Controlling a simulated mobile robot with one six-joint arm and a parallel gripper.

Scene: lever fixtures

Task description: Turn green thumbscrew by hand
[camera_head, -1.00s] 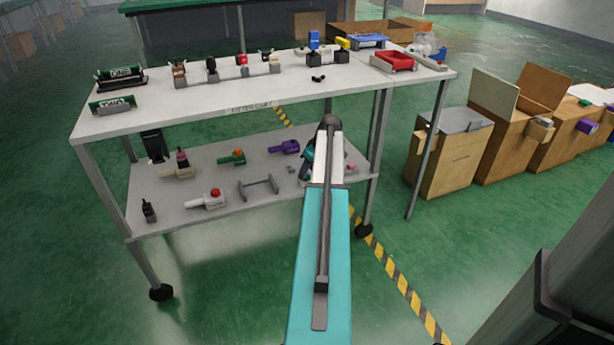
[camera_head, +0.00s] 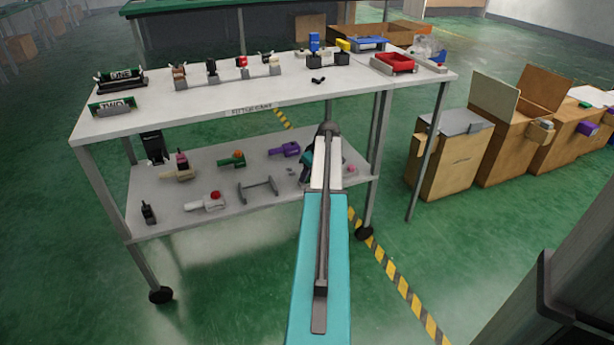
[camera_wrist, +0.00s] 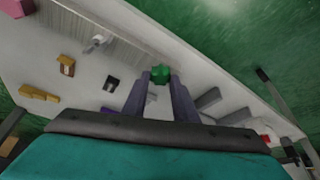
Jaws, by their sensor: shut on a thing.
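In the wrist view, a small green thumbscrew (camera_wrist: 160,74) with a lobed head sits between the tips of my gripper (camera_wrist: 160,80). The two dark fingers close on it from both sides. What it is mounted on is mostly hidden behind the fingers.
The lower shelf also holds a purple piece (camera_head: 285,150), a grey bracket (camera_head: 258,190) and a white piece with a red knob (camera_head: 207,202). Cardboard boxes (camera_head: 450,160) stand right of the cart.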

